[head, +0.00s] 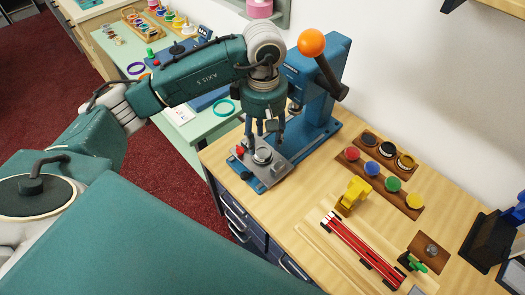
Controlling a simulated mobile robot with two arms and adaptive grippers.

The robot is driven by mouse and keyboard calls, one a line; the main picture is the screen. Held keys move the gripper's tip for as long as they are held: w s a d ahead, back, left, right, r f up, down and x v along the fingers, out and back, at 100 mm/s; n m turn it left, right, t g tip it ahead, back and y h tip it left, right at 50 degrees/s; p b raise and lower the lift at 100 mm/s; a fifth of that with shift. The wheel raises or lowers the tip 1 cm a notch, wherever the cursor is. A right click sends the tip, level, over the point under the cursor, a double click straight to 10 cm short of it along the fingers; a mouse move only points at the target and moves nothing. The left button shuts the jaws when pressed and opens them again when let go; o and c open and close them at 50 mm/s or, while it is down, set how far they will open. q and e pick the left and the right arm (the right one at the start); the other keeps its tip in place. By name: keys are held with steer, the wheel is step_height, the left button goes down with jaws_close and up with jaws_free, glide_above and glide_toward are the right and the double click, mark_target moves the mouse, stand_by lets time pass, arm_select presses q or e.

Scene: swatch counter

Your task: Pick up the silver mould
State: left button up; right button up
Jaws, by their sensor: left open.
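A round silver mould (262,156) sits on the grey plate (272,173) at the front of the blue press (318,85). My left gripper (265,139) points down just above the mould, with its fingers apart and empty. Whether a fingertip touches the mould cannot be told. The gripper's body hides part of the press behind it. My right gripper is not in view.
A red knob (239,150) sits beside the mould. A yellow object (353,196), a wooden rack of coloured discs (392,184) and red rods (361,250) lie to the right.

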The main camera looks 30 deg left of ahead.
arm_select(q)
steer(key=shift+w+f, duration=0.15)
steer(key=shift+f, duration=0.25)
step_height(320, 180, down, 4)
steer(key=shift+r+p, duration=0.2)
steer(key=shift+p, duration=1)
steer(key=shift+f, duration=0.3)
steer(key=shift+w+f, duration=0.15)
steer(key=shift+f, duration=0.1)
steer(key=c, duration=1)
steer(key=shift+r, duration=0.15)
steer(key=shift+c, duration=0.2)
steer(key=shift+r, duration=0.55)
step_height(320, 180, up, 9)
steer(key=b, duration=0.3)
step_height(320, 180, up, 10)
glide_above(264, 153)
steer(key=shift+f, duration=0.1)
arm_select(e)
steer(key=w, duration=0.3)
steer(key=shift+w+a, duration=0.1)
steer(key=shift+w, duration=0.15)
